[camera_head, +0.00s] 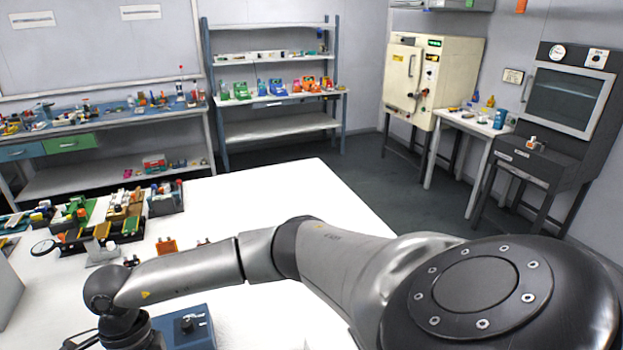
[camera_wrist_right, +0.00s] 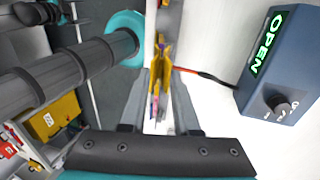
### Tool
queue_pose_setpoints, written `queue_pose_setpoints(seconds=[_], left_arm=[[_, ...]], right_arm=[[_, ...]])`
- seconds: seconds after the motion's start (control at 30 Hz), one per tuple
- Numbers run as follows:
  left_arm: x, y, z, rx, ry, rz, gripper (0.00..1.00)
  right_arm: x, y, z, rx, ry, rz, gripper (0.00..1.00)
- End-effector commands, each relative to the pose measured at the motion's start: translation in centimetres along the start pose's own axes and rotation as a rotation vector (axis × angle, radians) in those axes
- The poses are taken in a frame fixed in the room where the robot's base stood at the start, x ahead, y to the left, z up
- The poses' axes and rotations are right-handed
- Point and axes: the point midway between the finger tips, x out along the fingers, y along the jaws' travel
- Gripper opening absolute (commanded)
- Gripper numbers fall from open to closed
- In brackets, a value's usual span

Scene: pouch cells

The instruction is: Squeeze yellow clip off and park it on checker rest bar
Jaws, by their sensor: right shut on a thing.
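In the right wrist view, the yellow clip (camera_wrist_right: 167,78) is between the fingers of my right gripper (camera_wrist_right: 160,88), which is shut on it. A thin pink and purple strip shows below the clip between the fingers. A blue box (camera_wrist_right: 284,70) is to the right of the gripper; its green display reads OPEN and it has a dark knob. The blue box (camera_head: 190,327) also shows at the bottom of the head view, where my arm hides the right gripper. I cannot make out which part is the checker rest bar. My left gripper is not in view.
Small fixtures and colored parts (camera_head: 100,217) crowd the left of the white table (camera_head: 270,200). A small orange piece (camera_head: 166,246) stands beyond my forearm. The table's far middle is clear. A red and black lead (camera_wrist_right: 205,75) runs between the clip and the box.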

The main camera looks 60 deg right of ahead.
Motion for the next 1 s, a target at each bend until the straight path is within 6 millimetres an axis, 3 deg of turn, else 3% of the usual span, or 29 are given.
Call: queue_pose_setpoints(seconds=[0.63, 1.0], left_arm=[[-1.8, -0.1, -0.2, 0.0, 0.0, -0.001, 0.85], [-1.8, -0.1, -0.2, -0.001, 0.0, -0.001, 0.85]], right_arm=[[-3.4, 0.1, 0.0, 0.0, -0.001, 0.0, 0.0], [-3.5, 0.1, -0.1, -0.002, 0.0, 0.0, 0.0]])
